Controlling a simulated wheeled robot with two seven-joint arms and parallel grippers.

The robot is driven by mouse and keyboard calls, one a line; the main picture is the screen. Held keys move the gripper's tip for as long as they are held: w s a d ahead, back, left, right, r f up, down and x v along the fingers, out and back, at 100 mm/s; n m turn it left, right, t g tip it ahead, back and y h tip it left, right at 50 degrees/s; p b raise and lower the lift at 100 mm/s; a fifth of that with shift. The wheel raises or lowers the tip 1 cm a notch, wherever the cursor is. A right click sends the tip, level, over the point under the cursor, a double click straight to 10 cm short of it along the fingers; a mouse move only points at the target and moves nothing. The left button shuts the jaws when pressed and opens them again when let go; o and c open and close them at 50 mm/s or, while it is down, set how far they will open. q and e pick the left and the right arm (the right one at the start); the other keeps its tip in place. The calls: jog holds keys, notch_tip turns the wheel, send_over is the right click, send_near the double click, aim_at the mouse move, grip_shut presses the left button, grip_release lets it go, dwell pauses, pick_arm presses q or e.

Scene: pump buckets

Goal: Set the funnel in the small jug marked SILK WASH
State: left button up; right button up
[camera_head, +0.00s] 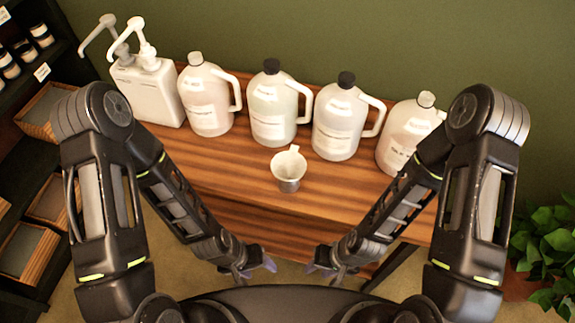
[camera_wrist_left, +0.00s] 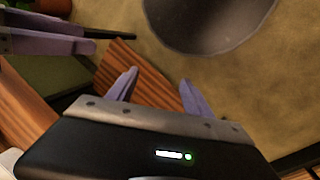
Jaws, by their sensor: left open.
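The funnel (camera_head: 288,165) looks like a pale, wide-mouthed cup with a small tab at its rim and a greyer lower part. It stands near the front middle of the wooden bench, apart from the jugs. White handled jugs stand behind it: one with a pale cap (camera_head: 206,100), two with dark caps (camera_head: 272,108) (camera_head: 340,122), and one at the right (camera_head: 405,136). Their labels are too small to read. My left gripper (camera_head: 260,265) is open and empty in front of the bench; its spread fingers show in the left wrist view (camera_wrist_left: 160,92). My right gripper (camera_head: 322,264) is at similar height, opening unclear.
A white pump container (camera_head: 148,92) with two pump heads stands at the bench's left end. Dark shelves (camera_head: 30,150) with jars and trays stand at the left, a plant (camera_head: 545,255) at the right. Bare bench top surrounds the funnel.

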pick_arm(q)
jog(key=shift+c, duration=0.3)
jog(key=b+x, duration=0.2)
jog(key=a+b+x, duration=0.1)
jog(key=b+x, duration=0.2)
jog(key=shift+w+f, duration=0.1)
jog(key=shift+f, duration=0.05)
jog(key=c, duration=0.5)
jog(key=shift+r, duration=0.2)
